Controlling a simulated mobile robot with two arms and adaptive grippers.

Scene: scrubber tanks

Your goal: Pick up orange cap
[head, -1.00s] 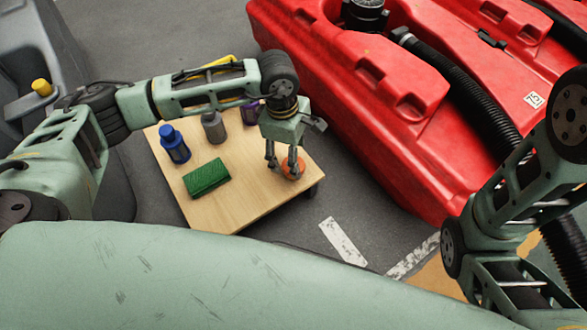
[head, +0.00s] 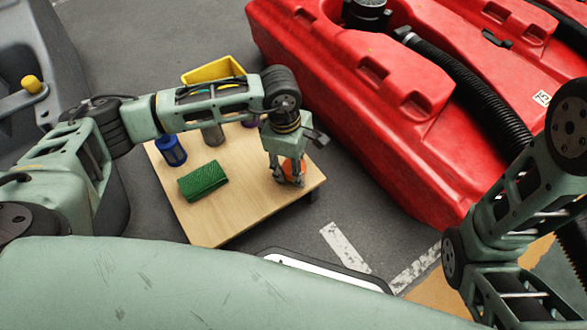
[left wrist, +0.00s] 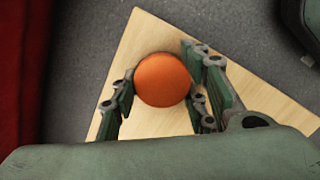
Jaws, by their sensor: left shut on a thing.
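The orange cap (head: 292,168) is at the right part of the wooden table (head: 235,215) in the head view. It shows as a round orange disc (left wrist: 163,80) in the left wrist view. My left gripper (head: 286,178) points down with its fingers on both sides of the cap. In the left wrist view its fingers (left wrist: 160,95) close on the cap from left and right. I cannot tell whether the cap touches the tabletop. My right arm is at the right of the head view, but its gripper is out of view.
A green sponge (head: 203,182), a blue bottle (head: 171,151) and a grey bottle (head: 213,135) stand or lie on the table. A purple thing is mostly hidden behind my left arm. A yellow bin (head: 213,70) is behind the table. A large red tank (head: 370,110) stands close at the right.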

